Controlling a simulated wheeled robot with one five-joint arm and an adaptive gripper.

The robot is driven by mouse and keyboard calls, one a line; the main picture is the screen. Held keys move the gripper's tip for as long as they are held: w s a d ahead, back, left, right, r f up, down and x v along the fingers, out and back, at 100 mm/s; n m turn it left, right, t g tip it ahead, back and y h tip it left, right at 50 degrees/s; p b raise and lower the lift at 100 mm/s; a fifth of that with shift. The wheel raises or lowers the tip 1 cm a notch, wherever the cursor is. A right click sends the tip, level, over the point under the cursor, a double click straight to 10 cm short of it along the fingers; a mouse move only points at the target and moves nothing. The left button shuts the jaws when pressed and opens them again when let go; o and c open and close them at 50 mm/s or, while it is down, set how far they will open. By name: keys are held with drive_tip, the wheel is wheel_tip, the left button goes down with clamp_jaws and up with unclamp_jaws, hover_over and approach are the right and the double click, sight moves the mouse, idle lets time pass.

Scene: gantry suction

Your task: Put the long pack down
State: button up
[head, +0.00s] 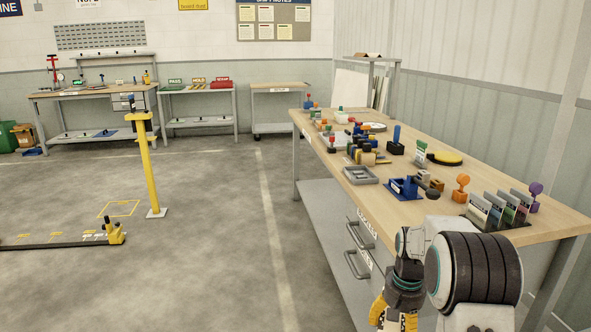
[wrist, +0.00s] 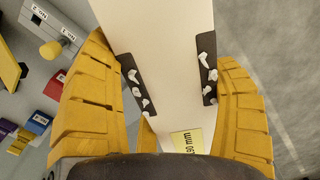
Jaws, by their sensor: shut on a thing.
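The long pack (wrist: 165,45) is a cream, flat-sided box with a yellow label reading "90 mm" near its lower end in the wrist view. It runs up out of the top of that view, so its far end is hidden. My gripper (wrist: 172,80) is shut on it, with yellow fingers and dark pads on both sides. In the head view my gripper (head: 394,316) is low at the bottom edge, beside the bench front; I cannot make out the pack there.
A long wooden bench (head: 440,215) on the right is crowded with small fixtures, including a grey tray (head: 360,175) and a card rack (head: 497,212). Open concrete floor (head: 215,250) lies left. A yellow post (head: 149,165) stands there, with a low dark rail (head: 60,241) nearby.

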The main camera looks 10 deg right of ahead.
drive_tip(key=w+a+n, duration=0.2)
drive_tip(key=a+n, duration=0.3)
drive_tip(key=a, duration=0.7)
wheel_tip(320, 180, up, 14)
drive_tip(key=s+p, duration=0.2)
drive_tip(key=p, duration=2)
drive_tip(key=shift+p, duration=0.35)
drive_tip(key=shift+d, duration=0.1)
